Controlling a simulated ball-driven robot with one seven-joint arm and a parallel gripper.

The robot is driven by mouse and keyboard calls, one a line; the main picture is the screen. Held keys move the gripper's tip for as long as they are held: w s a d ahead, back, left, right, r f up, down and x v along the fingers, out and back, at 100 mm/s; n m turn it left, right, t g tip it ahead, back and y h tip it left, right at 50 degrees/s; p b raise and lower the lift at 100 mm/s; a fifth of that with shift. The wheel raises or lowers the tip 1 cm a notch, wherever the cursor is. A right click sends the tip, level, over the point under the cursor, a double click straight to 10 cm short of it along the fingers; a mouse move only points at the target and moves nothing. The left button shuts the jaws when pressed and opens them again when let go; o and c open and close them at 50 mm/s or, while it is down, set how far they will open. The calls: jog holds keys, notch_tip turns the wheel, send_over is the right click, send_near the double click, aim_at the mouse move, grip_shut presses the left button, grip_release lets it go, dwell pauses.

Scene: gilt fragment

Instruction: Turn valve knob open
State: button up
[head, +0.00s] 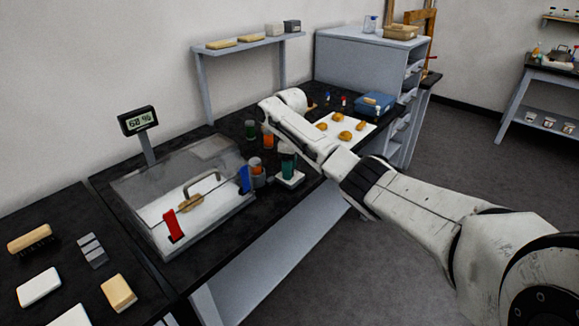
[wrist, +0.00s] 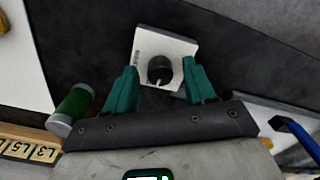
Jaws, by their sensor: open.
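The valve knob (wrist: 159,71) is a round black knob with a pale pointer mark, on a white plate (wrist: 180,46) with small lettering I cannot read. In the wrist view my gripper (wrist: 160,66) is open, its two teal fingers on either side of the knob with a gap to each. I cannot tell how far the fingertips are above the plate. In the head view my gripper (head: 288,163) points down over the white plate (head: 291,181) on the black bench, and the knob is hidden behind it.
A clear-lidded box (head: 185,190) with red and blue clips stands left of the gripper. A green-capped jar (head: 251,130) and orange jars (head: 268,137) stand close behind. A white sheet (head: 332,122) with several golden pieces and a blue box (head: 375,104) lie farther right.

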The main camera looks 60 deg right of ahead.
jog(key=shift+c, duration=0.2)
grip_shut()
dwell(0.4)
jog(key=shift+m+p, duration=0.3)
jog(key=shift+p, duration=0.05)
jog(key=m+p, duration=0.2)
jog(key=shift+a+r+m, duration=0.1)
jog(key=shift+m, duration=0.3)
jog(key=m+p, duration=0.2)
jog(key=m, duration=0.3)
jog(key=m+p, duration=0.1)
jog(key=m, duration=0.3)
jog(key=shift+m, duration=2.7)
